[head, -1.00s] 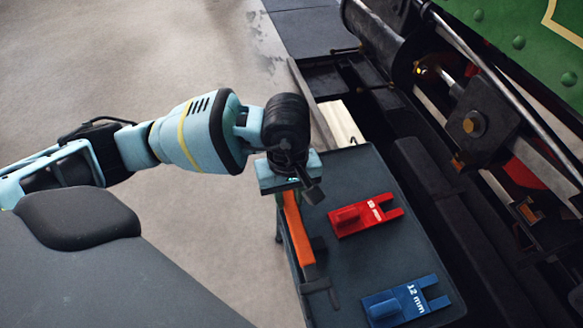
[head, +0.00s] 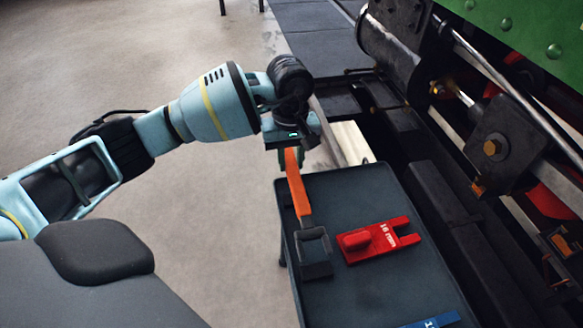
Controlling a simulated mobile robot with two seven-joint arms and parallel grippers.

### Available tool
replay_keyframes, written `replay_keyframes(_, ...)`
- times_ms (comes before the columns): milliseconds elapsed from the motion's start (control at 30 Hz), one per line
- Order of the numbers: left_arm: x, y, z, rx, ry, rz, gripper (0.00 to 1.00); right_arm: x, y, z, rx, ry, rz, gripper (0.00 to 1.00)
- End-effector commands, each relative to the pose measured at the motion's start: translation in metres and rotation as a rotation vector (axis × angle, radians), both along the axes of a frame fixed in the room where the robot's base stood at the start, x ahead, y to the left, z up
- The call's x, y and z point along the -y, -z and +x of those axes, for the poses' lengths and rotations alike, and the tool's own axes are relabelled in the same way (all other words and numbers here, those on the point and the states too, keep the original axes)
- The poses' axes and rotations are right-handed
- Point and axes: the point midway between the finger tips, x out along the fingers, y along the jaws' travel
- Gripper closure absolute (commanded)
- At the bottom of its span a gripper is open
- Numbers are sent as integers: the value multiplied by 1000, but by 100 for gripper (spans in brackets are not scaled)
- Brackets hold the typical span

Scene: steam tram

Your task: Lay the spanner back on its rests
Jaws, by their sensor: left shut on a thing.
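My left gripper (head: 291,146) is above the far left corner of the dark tray-topped stand (head: 352,190). It is shut on the far end of the spanner (head: 298,190), which shows as a long orange handle pointing towards me along the tray's left side. The near end of the orange meets dark, frame-like parts (head: 315,270) at the tray's left edge. I cannot tell which of these are the spanner's head and which are the rests, or whether the spanner touches them. My right gripper is not in view.
A red gauge (head: 378,242) marked in mm lies on the tray to the right of the spanner. A blue gauge (head: 440,320) is cut off at the bottom. The tram's dark running gear (head: 450,215) and green side (head: 520,25) stand close at the right. Floor is clear at left.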

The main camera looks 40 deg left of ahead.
Motion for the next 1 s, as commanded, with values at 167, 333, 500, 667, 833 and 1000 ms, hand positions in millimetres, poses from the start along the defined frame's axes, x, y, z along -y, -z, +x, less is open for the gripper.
replay_keyframes(167, -5, 0, 7, 2, -2, -2, 100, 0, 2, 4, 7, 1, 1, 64)
replay_keyframes(333, -5, 28, 6, -4, 0, -2, 100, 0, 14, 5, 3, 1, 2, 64)
replay_keyframes(500, -5, 36, 7, 1, 0, -1, 100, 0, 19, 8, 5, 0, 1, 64)
replay_keyframes(667, -5, 34, 7, 3, 0, -1, 100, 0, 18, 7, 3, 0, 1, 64)
replay_keyframes(833, -5, 38, 6, 1, 0, 1, 73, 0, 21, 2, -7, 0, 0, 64)
replay_keyframes(1000, -5, 38, 6, 1, 0, 1, 52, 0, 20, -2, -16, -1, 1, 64)
